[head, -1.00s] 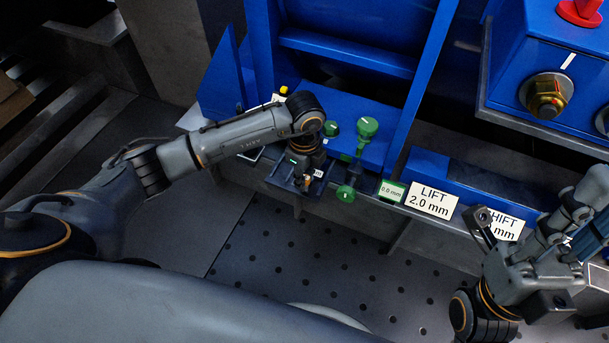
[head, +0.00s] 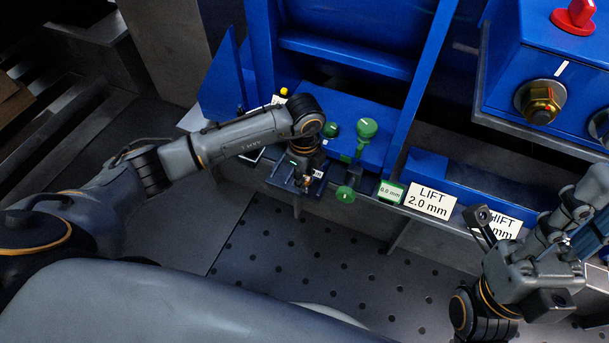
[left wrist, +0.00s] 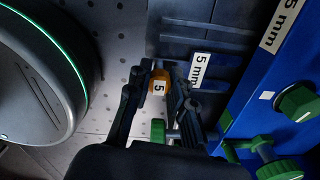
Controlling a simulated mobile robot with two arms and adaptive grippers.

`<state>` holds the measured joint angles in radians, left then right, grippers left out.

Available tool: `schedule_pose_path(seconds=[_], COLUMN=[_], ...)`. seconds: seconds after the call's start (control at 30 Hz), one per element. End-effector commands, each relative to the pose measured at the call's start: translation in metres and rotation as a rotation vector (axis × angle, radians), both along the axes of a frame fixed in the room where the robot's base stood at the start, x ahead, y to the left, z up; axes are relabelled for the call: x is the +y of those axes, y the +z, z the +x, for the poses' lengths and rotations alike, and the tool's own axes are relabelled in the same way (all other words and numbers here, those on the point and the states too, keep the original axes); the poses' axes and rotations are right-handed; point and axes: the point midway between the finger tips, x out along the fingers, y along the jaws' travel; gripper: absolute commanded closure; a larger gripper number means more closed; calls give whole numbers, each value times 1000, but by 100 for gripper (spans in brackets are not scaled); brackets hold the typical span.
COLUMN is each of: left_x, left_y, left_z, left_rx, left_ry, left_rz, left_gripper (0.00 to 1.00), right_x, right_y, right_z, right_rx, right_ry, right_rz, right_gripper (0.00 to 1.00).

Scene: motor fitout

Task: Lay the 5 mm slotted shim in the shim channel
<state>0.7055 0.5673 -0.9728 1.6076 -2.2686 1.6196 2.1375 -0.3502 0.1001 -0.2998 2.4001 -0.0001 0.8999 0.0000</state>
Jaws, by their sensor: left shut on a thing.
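My left gripper (head: 303,184) points down at the dark slotted piece (head: 277,181) on the bench's front edge. In the left wrist view its two fingers (left wrist: 160,78) are shut on the orange round tab (left wrist: 159,87) marked 5, which I take for the 5 mm shim. The rest of the shim is hidden or too dark to make out. The dark slotted piece beside the fingers (left wrist: 225,58) carries a "5 mm" label (left wrist: 200,70). I cannot tell whether it is the shim channel or whether the shim touches it. My right gripper (head: 480,225) is at lower right, its jaws unclear.
Green knobs (head: 366,129) stand just right of my left gripper, and a lower one (head: 345,193) is close to it. Blue uprights (head: 425,85) rise behind. A LIFT 2.0 mm label (head: 430,202) is further right. The perforated floor (head: 300,245) in front is clear.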

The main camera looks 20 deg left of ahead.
Motion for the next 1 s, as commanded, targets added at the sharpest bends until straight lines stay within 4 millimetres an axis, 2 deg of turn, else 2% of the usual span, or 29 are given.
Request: schedule_pose_path(seconds=[0.87,0.9,1.0], left_x=[0,0,0], left_y=[-8,-8,-8], left_z=[0,0,0], left_rx=[-1,-1,-1], left_ry=[-1,-1,0], left_rz=[-1,-1,0], left_gripper=[100,74,54], right_x=[0,0,0], right_y=[-4,-4,-3], right_z=[0,0,0], right_rx=[0,0,0], right_ry=[0,0,0], right_rz=[0,0,0], right_gripper=[76,76,76])
